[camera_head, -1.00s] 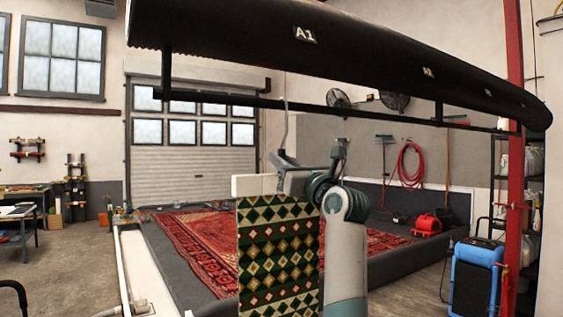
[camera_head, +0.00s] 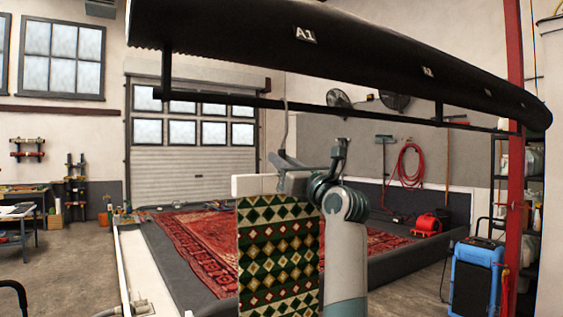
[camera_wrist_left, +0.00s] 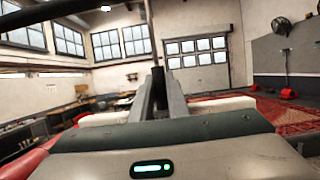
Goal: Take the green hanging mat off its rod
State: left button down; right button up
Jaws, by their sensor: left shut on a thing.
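The green hanging mat (camera_head: 278,255), patterned with diamonds in cream, gold and red, hangs upright in the head view below a white bar (camera_head: 254,185). A thin grey hook (camera_head: 285,118) rises from that hanger to the dark rod (camera_head: 350,113) under a black beam. My left gripper (camera_head: 285,164) is at the hanger, just above the mat's top edge, and is shut on it. The exact contact is small and partly hidden by my arm. In the left wrist view the closed fingers (camera_wrist_left: 158,95) point up, with the white bar (camera_wrist_left: 222,102) behind them. My right gripper is not in view.
The black beam (camera_head: 340,45) spans overhead. A red rug (camera_head: 205,255) lies in the washpit behind the mat. A red post (camera_head: 515,150) and a blue machine (camera_head: 477,275) stand at the right. Grey floor (camera_head: 75,260) at the left is clear.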

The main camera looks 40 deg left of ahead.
aim_at(282, 144)
pick_arm(q)
jog(key=shift+r, duration=0.1)
jog(key=shift+r+p, duration=1.25)
jog(key=shift+r, duration=0.85)
jog(key=shift+d, duration=0.2)
jog(key=s+d+b, duration=0.2)
jog(key=d, duration=0.4)
jog(key=s+d+b, duration=0.1)
jog(key=s+d, duration=0.2)
jog(key=d, duration=0.4)
jog(key=shift+s+d+b, duration=0.3)
jog(key=shift+s+b, duration=0.05)
dwell(0.4)
jog(key=shift+f, duration=0.1)
dwell(0.4)
